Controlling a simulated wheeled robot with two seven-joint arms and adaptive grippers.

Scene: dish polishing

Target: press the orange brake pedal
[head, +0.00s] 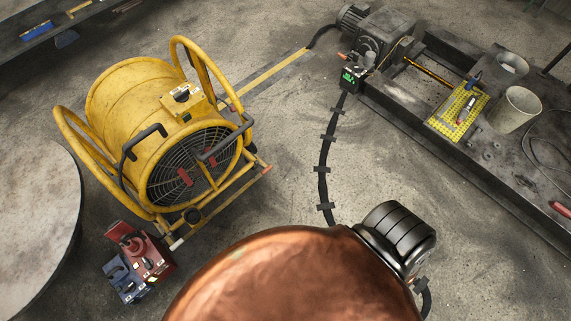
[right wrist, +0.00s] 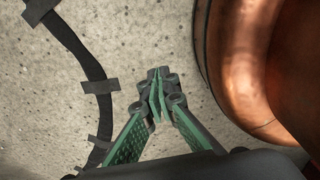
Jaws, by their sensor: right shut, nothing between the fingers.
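I cannot make out an orange brake pedal in either view. A large copper dish (head: 290,280) fills the bottom middle of the head view, and its curved side (right wrist: 235,65) shows at the right of the right wrist view. A black ribbed cylinder (head: 398,235) sits at the dish's upper right edge. My right gripper (right wrist: 157,92) has green fingers closed together with nothing between them. It is over the concrete floor, to the left of the dish in the right wrist view. My left gripper is in neither view.
A yellow drum fan (head: 130,95) stands at the left. Red and blue tools (head: 140,260) lie near a round grey tabletop (head: 35,225). A black cable (head: 323,165), also in the right wrist view (right wrist: 90,65), runs along the floor from a small green-lit box (head: 350,77). A dark bench (head: 475,165) is right.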

